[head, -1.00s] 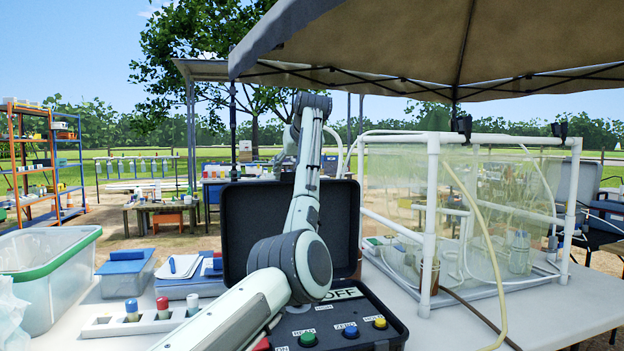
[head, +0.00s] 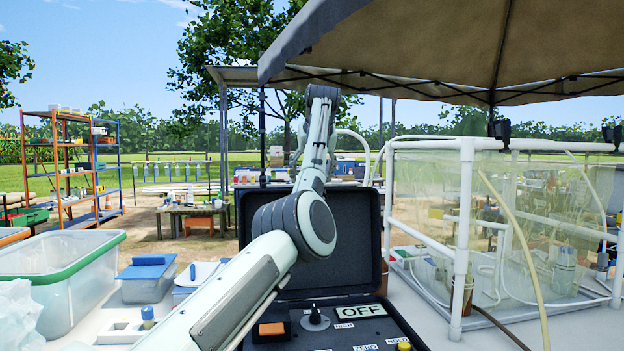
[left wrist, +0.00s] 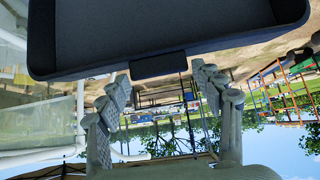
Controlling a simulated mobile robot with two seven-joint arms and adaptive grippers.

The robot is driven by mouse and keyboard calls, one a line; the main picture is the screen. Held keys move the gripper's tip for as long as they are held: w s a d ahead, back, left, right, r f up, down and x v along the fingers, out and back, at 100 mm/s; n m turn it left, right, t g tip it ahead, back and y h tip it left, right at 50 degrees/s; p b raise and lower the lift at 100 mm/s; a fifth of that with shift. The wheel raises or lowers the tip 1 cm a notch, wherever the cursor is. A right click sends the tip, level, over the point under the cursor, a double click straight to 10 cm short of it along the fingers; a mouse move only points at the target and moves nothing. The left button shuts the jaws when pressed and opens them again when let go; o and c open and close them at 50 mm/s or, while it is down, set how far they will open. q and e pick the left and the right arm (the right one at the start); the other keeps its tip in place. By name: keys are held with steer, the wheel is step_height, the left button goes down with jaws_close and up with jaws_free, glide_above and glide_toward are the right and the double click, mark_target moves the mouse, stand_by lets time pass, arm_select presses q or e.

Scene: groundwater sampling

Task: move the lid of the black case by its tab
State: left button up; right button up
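The black case stands open on the white table, its lid (head: 355,235) upright at the back and its control panel (head: 318,341) in front. The lid (left wrist: 200,38) also fills the top of the left wrist view, where its small dark tab (left wrist: 158,66) sticks out from the edge. My left gripper (left wrist: 160,76) is open, with one finger on each side of the tab and a gap to both; I cannot tell how deep the tab sits between them. In the head view my left arm crosses in front of the case, and its gripper is hidden. My right gripper is out of view.
A clear bin with a green rim (head: 62,242) and a blue-lidded box (head: 147,280) stand left of the case. A white pipe frame with clear sheeting (head: 463,240) stands close on its right. An orange shelf (head: 60,165) is far left.

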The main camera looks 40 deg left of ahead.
arm_select(q)
steer(key=shift+o, duration=1)
steer(key=shift+d, duration=0.1)
steer(key=v, duration=1.1)
steer(key=shift+s+d+r, duration=0.15)
steer(key=shift+d+r, duration=0.05)
steer(key=shift+d, duration=0.05)
steer(key=shift+f, duration=0.1)
steer(key=x, duration=1.1)
steer(key=shift+f, duration=0.35)
